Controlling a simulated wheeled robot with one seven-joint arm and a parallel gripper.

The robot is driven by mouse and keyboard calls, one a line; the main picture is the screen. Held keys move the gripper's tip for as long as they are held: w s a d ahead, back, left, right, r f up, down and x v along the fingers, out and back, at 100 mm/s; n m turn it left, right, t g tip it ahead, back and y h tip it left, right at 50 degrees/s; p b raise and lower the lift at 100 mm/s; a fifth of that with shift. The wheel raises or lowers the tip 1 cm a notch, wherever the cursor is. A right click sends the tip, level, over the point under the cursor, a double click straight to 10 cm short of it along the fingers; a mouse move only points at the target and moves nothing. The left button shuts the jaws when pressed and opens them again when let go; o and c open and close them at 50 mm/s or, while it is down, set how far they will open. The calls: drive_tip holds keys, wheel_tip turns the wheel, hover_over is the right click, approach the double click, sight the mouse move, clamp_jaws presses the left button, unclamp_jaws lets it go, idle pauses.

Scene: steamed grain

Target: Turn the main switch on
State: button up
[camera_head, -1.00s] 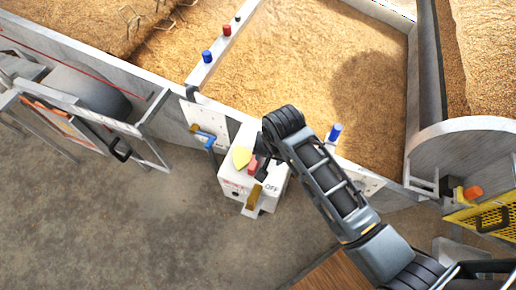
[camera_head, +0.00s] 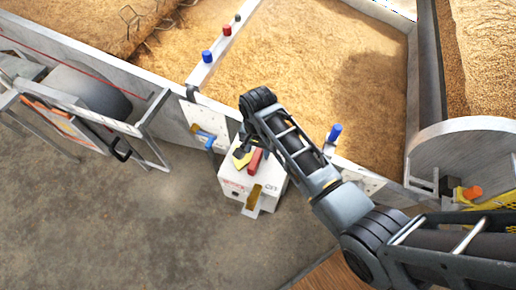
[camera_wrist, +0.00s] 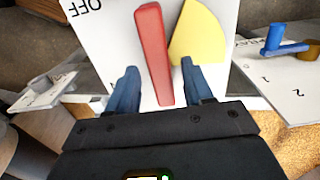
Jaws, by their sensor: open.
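The main switch is on a white box (camera_head: 236,184) with an OFF label, below the arm in the head view. Its red lever (camera_head: 256,161) stands beside a yellow piece (camera_head: 241,161) on the box top. In the wrist view the red lever (camera_wrist: 152,50) runs up the picture, with the yellow piece (camera_wrist: 197,35) to its right and OFF at upper left. My gripper (camera_wrist: 161,82) is open, its two dark fingers on either side of the lever's lower end. I cannot tell whether they touch it. In the head view my wrist partly hides the gripper (camera_head: 242,143).
A blue handle (camera_head: 204,137) sits on a white panel left of the box. The vat of grain (camera_head: 320,65) lies behind. The floor (camera_head: 150,230) in front is clear.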

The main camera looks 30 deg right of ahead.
drive_tip(key=shift+f, duration=0.3)
clamp_jaws()
idle(0.3)
